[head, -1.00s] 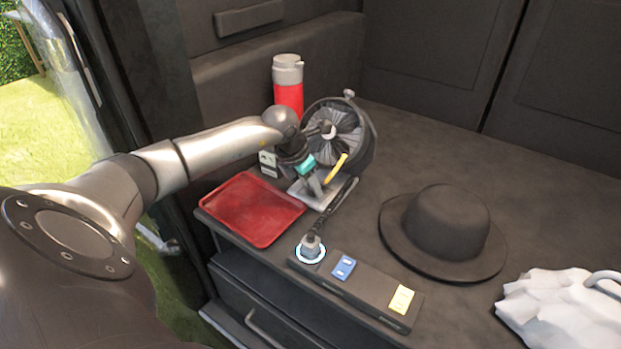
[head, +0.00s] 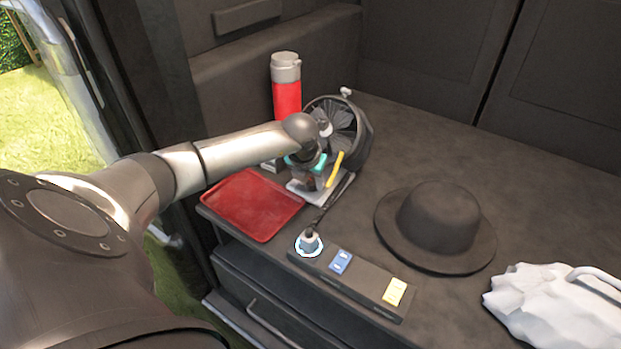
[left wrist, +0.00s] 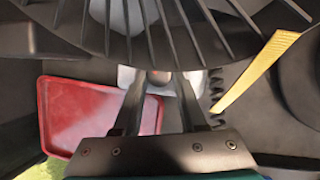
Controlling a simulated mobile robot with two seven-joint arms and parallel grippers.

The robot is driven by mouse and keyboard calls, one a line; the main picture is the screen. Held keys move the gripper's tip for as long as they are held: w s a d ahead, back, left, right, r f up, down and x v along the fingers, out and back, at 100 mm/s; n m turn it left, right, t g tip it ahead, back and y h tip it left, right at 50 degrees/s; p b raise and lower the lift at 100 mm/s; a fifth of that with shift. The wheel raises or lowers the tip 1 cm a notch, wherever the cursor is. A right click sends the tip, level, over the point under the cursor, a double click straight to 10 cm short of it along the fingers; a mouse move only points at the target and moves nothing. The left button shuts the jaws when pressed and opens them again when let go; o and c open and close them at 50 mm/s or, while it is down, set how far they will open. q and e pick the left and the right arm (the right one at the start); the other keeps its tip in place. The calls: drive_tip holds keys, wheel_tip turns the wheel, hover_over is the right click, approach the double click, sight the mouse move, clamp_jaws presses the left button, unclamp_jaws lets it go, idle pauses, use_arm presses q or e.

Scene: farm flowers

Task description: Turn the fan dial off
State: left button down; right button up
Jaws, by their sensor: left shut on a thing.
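The black round fan (head: 352,128) stands at the back of the dark counter on a pale base (head: 300,193). Its ribbed cage (left wrist: 175,30) fills the top of the left wrist view. My left gripper (head: 314,184) is low in front of the fan, over the base. In the left wrist view its fingers (left wrist: 160,80) are on either side of a small brownish dial (left wrist: 159,76) on the base, shut on it. The dial's marking is too small to read. My right gripper is not in view.
A red tray (head: 252,205) lies left of the base. A red bottle with a grey cap (head: 287,88) stands behind. A yellow strip (head: 335,170) is close beside the gripper. A power strip (head: 365,290) with a plug, a black hat (head: 437,225) and a white bag (head: 555,305) lie right and front.

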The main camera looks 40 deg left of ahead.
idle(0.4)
use_arm(q)
drive_tip(key=shift+c, duration=2.3)
unclamp_jaws()
drive_tip(key=shift+r, duration=0.1)
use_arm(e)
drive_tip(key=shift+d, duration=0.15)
use_arm(q)
drive_tip(key=shift+s+r+p, duration=0.15)
drive_tip(key=shift+r+p, duration=0.25)
drive_tip(key=shift+p, duration=0.2)
drive_tip(key=shift+p+v, duration=0.9)
drive_tip(key=p+v, duration=1.1)
drive_tip(key=v, duration=0.1)
drive_tip(key=shift+r+p, duration=0.2)
drive_tip(key=shift+p, duration=0.2)
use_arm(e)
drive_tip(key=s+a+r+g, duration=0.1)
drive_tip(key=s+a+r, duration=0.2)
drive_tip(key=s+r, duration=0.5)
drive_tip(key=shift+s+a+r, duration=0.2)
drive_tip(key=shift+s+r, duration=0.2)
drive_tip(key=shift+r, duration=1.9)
